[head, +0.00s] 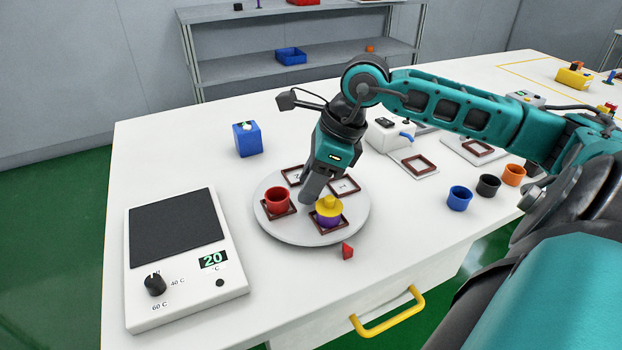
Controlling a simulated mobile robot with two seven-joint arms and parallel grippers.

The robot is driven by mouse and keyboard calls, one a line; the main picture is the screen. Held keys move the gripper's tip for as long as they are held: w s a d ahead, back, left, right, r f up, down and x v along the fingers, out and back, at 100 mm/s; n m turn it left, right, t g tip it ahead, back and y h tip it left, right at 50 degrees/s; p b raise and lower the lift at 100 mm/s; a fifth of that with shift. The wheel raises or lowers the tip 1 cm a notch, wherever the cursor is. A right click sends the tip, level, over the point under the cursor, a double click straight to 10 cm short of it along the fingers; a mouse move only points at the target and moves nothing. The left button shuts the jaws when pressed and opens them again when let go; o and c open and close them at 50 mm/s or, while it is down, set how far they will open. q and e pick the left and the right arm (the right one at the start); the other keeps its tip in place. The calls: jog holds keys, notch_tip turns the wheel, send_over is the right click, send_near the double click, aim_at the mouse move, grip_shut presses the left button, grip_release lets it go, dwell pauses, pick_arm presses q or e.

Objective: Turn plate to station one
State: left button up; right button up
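The round grey plate (279,228) lies on the white table, left of its middle. It carries several brown square frames. A red cup (277,201) stands in the left frame, and a purple cup (327,219) with a yellow piece (329,205) on top stands in the front frame. The two back frames hold no cup and show small black marks too small to read surely. My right gripper (307,200) points down over the plate between the cups; its fingers overlap, so its opening and any contact are unclear. My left gripper is out of view.
A red wedge (347,251) lies just off the plate's front edge. A hotplate (184,300) reading 20 is at left, and a blue box (247,139) behind. Blue (459,199), black (488,187) and orange (513,176) cups stand at right.

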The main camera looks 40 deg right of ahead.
grip_shut()
dwell(0.6)
